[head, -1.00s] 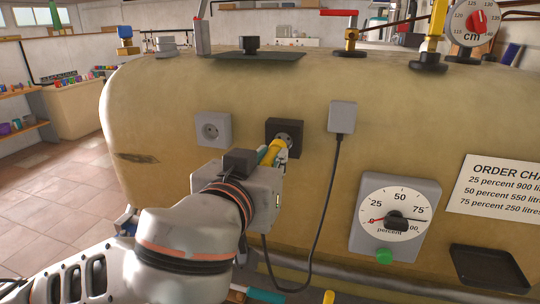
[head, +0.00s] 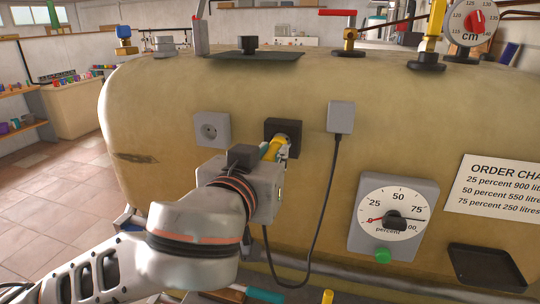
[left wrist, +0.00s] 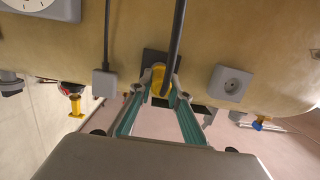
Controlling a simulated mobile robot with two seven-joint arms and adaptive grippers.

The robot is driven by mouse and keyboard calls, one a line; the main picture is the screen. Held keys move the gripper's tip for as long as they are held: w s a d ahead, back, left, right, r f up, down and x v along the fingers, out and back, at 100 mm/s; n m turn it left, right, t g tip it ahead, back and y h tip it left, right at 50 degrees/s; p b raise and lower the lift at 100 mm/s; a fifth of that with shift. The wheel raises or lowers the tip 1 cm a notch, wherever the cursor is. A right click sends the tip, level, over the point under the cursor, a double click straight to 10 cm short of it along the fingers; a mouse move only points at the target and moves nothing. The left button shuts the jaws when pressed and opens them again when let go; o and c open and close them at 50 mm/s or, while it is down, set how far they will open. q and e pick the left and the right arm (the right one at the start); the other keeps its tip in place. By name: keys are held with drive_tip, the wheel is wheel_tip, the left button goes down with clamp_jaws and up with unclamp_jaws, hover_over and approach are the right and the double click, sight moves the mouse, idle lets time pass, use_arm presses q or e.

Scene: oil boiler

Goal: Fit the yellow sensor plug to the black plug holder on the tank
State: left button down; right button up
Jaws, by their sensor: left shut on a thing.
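The yellow sensor plug (head: 272,149) is held between the fingers of my left gripper (head: 284,150). Its front end is at the face of the black plug holder (head: 296,130) on the tank (head: 160,100) and covers most of the round socket. I cannot tell how deep it sits. In the left wrist view the plug (left wrist: 158,77) lies between the two fingertips (left wrist: 160,92), in front of the black holder (left wrist: 149,57). A dark cable (left wrist: 177,45) crosses in front of the plug there. My right gripper is not in view.
A grey socket (head: 212,131) is left of the holder. A grey box (head: 341,117) with a hanging, looping black cable (head: 323,220) is to the right. A percent gauge (head: 394,218) and black tray (head: 487,268) are lower right.

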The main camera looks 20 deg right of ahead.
use_arm(q)
drive_tip(key=shift+w+d, duration=0.35)
drive_tip(key=shift+w, duration=0.1)
drive_tip(key=shift+w+d, duration=0.15)
drive_tip(key=shift+w, duration=0.15)
drive_tip(key=shift+w+d, duration=0.15)
drive_tip(key=shift+w, duration=0.05)
drive_tip(key=c, duration=1.8)
unclamp_jaws()
drive_tip(key=shift+v, duration=3.8)
